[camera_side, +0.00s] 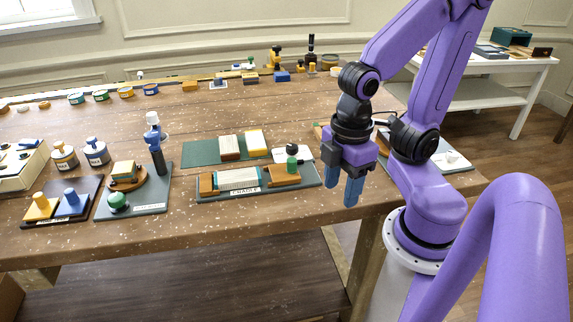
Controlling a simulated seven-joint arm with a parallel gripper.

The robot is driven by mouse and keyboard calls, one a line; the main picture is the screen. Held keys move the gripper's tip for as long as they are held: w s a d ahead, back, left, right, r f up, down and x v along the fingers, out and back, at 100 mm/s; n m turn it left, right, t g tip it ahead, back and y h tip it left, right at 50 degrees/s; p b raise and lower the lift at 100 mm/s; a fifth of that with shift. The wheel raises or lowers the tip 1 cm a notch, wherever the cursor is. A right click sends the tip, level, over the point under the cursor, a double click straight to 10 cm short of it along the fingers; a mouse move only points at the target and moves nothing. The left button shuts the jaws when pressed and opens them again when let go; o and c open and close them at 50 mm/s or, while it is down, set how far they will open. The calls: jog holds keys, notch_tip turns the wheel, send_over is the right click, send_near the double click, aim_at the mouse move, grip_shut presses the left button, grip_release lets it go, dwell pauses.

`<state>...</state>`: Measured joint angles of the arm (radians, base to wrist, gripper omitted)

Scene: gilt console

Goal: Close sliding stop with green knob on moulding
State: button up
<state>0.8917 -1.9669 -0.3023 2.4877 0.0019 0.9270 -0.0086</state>
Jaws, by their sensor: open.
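The cradle (243,191) is a dark green-grey board with a white label, lying near the table's front edge. A pale ribbed moulding piece (238,179) lies along it, with a wooden block (207,184) at its left end. At its right end is the wooden sliding stop (283,177), topped by a green knob (291,163). I cannot tell whether the stop touches the moulding. My gripper (340,190) points down to the right of the cradle, with its blue fingers apart and nothing between them. It is clear of the knob.
A green mat (205,152) with blocks lies behind the cradle. To the left, a grey board (152,197) carries another green knob (117,202) and an upright dark handle (157,160). Jars and tins stand farther left and back. Bare tabletop separates the two boards.

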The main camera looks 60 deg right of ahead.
jog(key=w+d+r+m, duration=0.35)
jog(key=w+r, duration=0.35)
jog(key=w, duration=0.4)
jog(key=m, duration=0.3)
send_near(292, 160)
notch_tip(292, 160, down, 9)
jog(key=shift+w+a+r, duration=0.1)
jog(key=shift+a+r, duration=0.05)
jog(key=shift+r, duration=0.05)
